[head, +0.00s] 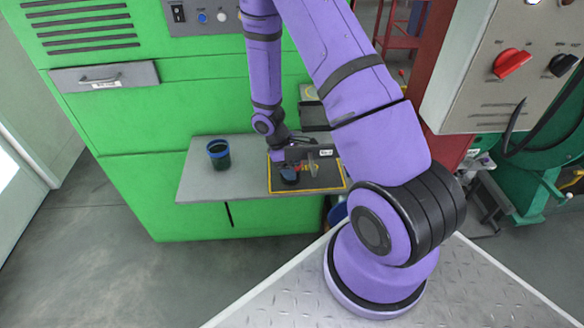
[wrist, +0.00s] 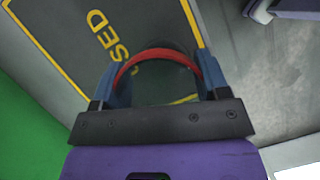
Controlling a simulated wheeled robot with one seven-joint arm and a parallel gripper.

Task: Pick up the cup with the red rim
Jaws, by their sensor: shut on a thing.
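The cup with the red rim (wrist: 157,52) is between the fingers of my gripper (wrist: 156,75) in the wrist view. My gripper is shut on it, with one blue fingertip on each side of the rim. In the head view this dark cup (head: 289,177) is small and partly hidden by my gripper (head: 291,168). It is upright or nearly so, over the yellow-edged dark mat. I cannot tell whether its base touches the mat.
The yellow-bordered mat (head: 330,187) lies on a grey shelf (head: 196,186) fixed to the green machine (head: 110,120). A dark cup with a blue rim (head: 219,154) stands to the left on the shelf. A control panel (head: 470,65) is at the right.

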